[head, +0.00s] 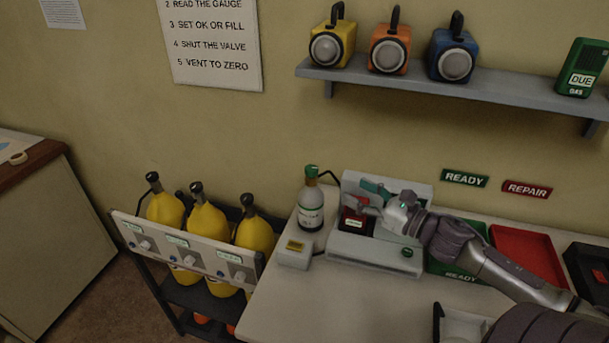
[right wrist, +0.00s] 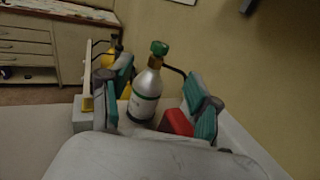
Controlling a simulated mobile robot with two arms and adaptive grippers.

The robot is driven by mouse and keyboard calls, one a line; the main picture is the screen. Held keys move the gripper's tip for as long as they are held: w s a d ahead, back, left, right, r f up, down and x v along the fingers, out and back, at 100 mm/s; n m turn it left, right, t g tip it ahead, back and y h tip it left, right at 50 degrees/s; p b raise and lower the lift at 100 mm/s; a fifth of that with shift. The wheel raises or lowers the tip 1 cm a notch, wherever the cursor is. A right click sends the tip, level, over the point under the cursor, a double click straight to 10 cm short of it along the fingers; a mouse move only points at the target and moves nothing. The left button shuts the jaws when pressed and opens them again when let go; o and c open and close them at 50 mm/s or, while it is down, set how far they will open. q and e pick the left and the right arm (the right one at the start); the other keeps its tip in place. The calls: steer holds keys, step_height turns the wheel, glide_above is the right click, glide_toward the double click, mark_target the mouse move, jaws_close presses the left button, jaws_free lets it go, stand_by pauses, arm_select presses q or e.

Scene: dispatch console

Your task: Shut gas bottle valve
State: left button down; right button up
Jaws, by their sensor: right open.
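A small grey gas bottle (head: 310,208) with a white label stands upright on the bench. Its green valve knob (head: 311,171) sits on top of a brass neck, with a dark hose running from it to the right. My right gripper (head: 366,197) is open, to the right of the bottle and apart from it, over a grey device. In the right wrist view the bottle (right wrist: 145,98) appears between the two teal-padded fingers, ahead of them, with the green knob (right wrist: 159,47) above. My left gripper is not in view.
A red block (head: 353,221) sits in the grey device (head: 375,249), close to the right gripper. A small grey box (head: 295,253) stands before the bottle. Yellow cylinders (head: 206,222) stand in a rack at left. A red tray (head: 525,252) lies at right.

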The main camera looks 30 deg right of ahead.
mark_target(317, 171)
steer(key=p+x, duration=0.3)
steer(key=x, duration=0.9)
steer(key=shift+w+f, duration=0.15)
steer(key=shift+w, duration=0.15)
steer(key=shift+p+x, duration=0.45)
steer(key=shift+x, duration=0.5)
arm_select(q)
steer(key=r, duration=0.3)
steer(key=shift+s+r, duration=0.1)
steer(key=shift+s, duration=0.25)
arm_select(e)
steer(key=shift+f, duration=0.2)
steer(key=shift+c, duration=0.3)
steer(key=c, duration=1.1)
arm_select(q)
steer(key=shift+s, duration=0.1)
